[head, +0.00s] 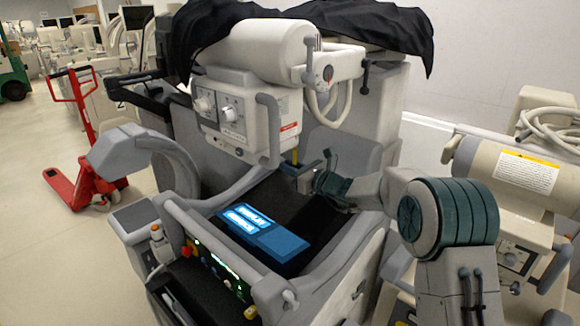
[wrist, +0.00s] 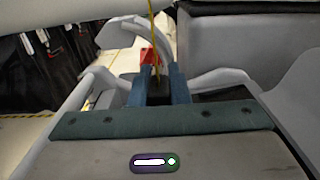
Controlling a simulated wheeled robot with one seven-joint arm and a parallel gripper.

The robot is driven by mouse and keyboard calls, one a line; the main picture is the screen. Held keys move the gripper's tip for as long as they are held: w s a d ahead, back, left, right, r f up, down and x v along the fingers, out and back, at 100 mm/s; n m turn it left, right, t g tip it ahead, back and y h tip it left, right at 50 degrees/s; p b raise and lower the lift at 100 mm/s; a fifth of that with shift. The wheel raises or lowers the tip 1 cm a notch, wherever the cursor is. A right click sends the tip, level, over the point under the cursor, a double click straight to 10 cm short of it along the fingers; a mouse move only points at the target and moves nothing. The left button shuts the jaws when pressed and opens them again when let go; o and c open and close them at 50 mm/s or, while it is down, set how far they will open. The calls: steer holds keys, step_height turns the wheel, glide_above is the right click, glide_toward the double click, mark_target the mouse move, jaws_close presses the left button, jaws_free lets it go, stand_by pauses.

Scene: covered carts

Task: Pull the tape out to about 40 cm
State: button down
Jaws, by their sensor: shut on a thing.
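The yellow tape (head: 295,156) hangs as a short strip below the white machine head (head: 246,115) in the head view. In the wrist view the tape (wrist: 153,35) is a thin taut line running up from between my fingers and out of the top of the frame. My gripper (head: 290,167) is just below the machine head, above the dark top of the cart. In the wrist view my gripper (wrist: 157,84) has its two blue fingers closed around a dark block at the tape's lower end. The tape's upper end is partly hidden, and its length cannot be read.
The cart carries a lit blue screen (head: 262,232) and a front handle bar (head: 222,255). A black cover (head: 385,22) drapes over the machine top. A red pallet truck (head: 88,185) stands on open floor at left. Another cream machine (head: 520,170) stands close at right.

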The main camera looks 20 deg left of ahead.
step_height(320, 180, down, 11)
steer(key=b, duration=0.8)
steer(key=shift+r, duration=0.2)
steer(key=c, duration=1.4)
jaws_free()
steer(key=shift+r, duration=0.15)
steer(key=shift+o, duration=0.2)
steer(key=b+v, duration=0.2)
steer(key=v, duration=1.2)
steer(key=shift+a, duration=0.1)
